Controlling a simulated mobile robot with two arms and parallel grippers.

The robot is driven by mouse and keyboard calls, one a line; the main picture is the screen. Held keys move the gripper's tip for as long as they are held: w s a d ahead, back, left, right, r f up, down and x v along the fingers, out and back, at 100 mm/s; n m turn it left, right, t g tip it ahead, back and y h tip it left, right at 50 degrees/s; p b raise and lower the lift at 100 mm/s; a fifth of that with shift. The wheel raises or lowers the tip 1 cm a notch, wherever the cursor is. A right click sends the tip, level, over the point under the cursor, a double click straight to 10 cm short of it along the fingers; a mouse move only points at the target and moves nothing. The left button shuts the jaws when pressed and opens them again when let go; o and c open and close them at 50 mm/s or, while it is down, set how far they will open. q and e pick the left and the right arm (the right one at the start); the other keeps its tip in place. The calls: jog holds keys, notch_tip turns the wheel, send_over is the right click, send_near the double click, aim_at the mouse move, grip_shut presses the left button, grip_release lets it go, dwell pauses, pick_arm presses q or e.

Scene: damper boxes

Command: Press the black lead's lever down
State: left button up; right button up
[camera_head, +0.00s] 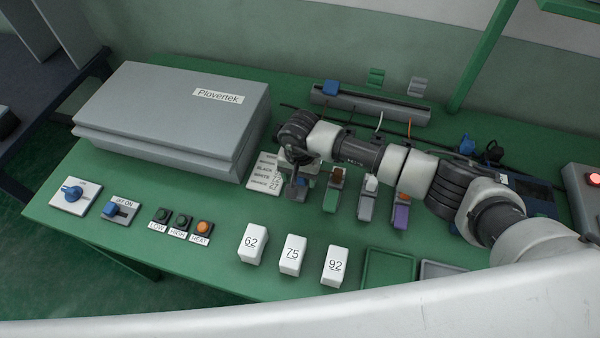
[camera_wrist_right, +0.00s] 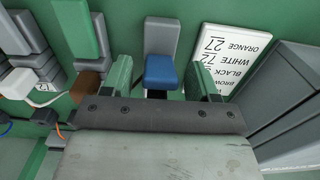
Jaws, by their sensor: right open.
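A lever connector with a grey body (camera_wrist_right: 163,38) and a blue lever (camera_wrist_right: 160,72) sits between the fingers of my right gripper (camera_wrist_right: 160,82) in the right wrist view. The fingers are open, one on each side, with a gap to the lever. A dark part shows just below the blue lever; I cannot tell if it is the black lead. In the head view my right gripper (camera_head: 298,187) points down over this connector and mostly hides it. Whether the blue lever is up or down is unclear. My left gripper is not in view.
A printed card (camera_head: 264,186) lies left of the gripper, near the grey Plovertek box (camera_head: 170,115). Numbered white blocks (camera_head: 292,256) stand in front.

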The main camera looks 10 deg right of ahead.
jog(key=shift+f, duration=0.1)
jog(key=shift+c, duration=0.7)
jog(key=c, duration=0.8)
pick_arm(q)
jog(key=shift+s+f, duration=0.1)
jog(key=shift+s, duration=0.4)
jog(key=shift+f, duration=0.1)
pick_arm(e)
jog(key=t+b, duration=0.2)
jog(key=shift+s+a+f+h+b, duration=0.15)
jog(key=shift+s+f+h+b, duration=0.15)
jog(key=shift+s+h, duration=0.1)
jog(key=t+b, duration=0.2)
jog(key=h+b, duration=0.1)
jog(key=shift+s+a+f+t+b, duration=0.2)
jog(key=shift+s+f+t+b, duration=0.1)
jog(key=shift+s+t+b, duration=0.1)
pick_arm(q)
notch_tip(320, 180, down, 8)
jog(key=b, duration=0.2)
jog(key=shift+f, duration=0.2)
pick_arm(e)
jog(key=shift+s+a+t+h, duration=0.1)
jog(key=shift+s+t+h, duration=0.25)
jog(key=shift+t, duration=0.45)
